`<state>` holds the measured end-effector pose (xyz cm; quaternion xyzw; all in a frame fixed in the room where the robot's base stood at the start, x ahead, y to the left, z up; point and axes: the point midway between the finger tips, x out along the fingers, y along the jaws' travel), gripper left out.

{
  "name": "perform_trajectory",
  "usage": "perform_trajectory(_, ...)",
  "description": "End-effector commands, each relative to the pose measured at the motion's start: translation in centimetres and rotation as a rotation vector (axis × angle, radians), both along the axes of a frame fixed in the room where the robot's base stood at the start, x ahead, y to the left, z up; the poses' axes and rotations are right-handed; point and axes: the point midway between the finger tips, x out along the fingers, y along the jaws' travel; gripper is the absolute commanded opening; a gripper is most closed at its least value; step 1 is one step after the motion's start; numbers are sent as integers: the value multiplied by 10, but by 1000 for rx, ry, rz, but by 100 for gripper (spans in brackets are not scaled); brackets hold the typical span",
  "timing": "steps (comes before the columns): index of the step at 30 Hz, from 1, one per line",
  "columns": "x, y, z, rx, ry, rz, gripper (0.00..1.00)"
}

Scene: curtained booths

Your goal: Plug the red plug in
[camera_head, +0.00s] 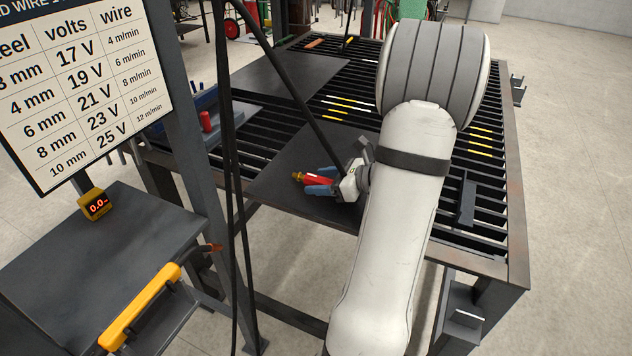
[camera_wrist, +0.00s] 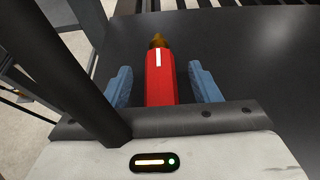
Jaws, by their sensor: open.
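The red plug (camera_head: 319,180) has a brass-coloured tip and a white stripe. It is at the dark plate on the slatted table, its tip pointing left in the head view. In the wrist view the red plug (camera_wrist: 160,85) lies between the blue fingers of my gripper (camera_wrist: 161,70), tip pointing away. A gap shows on each side, so my open gripper (camera_head: 315,182) is around it without gripping. Its rear end is hidden by the gripper body. Whether it rests on the plate I cannot tell. No socket is clearly identifiable.
A blue holder (camera_head: 185,112) with an upright red piece (camera_head: 206,121) stands at the table's left edge. A dark post and hanging cables (camera_head: 232,190) pass close left of the gripper. A welder (camera_head: 95,235) with a yellow handle (camera_head: 140,305) stands front left, below a chart (camera_head: 80,85).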

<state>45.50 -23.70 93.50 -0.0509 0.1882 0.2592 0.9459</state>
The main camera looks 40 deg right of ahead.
Motion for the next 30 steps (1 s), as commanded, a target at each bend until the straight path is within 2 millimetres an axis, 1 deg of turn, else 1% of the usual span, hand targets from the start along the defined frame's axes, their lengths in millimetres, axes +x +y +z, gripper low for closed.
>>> perform_trajectory(6, 1, 0, 0, 0, 0, -1, 56)
perform_trajectory(25, 0, 0, 0, -1, 0, -2, 5)
perform_trajectory(30, 0, -1, 0, -1, 0, -2, 4)
